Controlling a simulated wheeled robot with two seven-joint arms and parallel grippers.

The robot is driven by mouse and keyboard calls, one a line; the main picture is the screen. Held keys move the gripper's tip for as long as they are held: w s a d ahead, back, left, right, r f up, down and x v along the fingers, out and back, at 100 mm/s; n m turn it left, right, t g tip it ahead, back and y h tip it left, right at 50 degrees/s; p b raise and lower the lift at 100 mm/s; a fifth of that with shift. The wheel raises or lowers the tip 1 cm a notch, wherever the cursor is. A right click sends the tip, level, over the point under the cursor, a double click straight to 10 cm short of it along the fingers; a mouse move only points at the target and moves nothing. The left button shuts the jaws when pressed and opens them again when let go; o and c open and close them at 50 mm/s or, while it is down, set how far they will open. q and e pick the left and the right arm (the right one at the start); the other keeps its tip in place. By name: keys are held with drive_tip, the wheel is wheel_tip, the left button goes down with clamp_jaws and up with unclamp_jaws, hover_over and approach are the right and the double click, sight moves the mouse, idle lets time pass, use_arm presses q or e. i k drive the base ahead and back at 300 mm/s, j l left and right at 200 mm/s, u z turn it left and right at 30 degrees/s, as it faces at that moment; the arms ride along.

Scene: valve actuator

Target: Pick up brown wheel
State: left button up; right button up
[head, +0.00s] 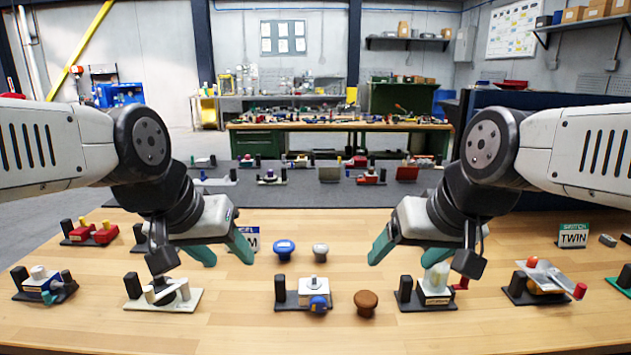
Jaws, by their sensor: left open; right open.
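The brown wheel (366,302), a small rounded knob, sits on the wooden table near the front, right of centre. Nothing covers it. My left gripper (224,256) has teal fingers spread apart and is empty, well to the left of the wheel. My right gripper (406,254) also has its teal fingers apart. It hangs behind and to the right of the brown wheel in the picture, above the table and not touching the wheel. Its left finger is the part closest to the wheel.
A valve block with a blue knob (318,303) stands just left of the wheel. Another valve base (427,303) stands to its right. A blue wheel (284,249) and a grey knob (320,252) are behind it. More valve fixtures line both sides of the wooden table (230,325). The front strip is clear.

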sight(365, 301)
drive_tip(key=l, duration=1.4)
drive_tip(key=u, duration=0.05)
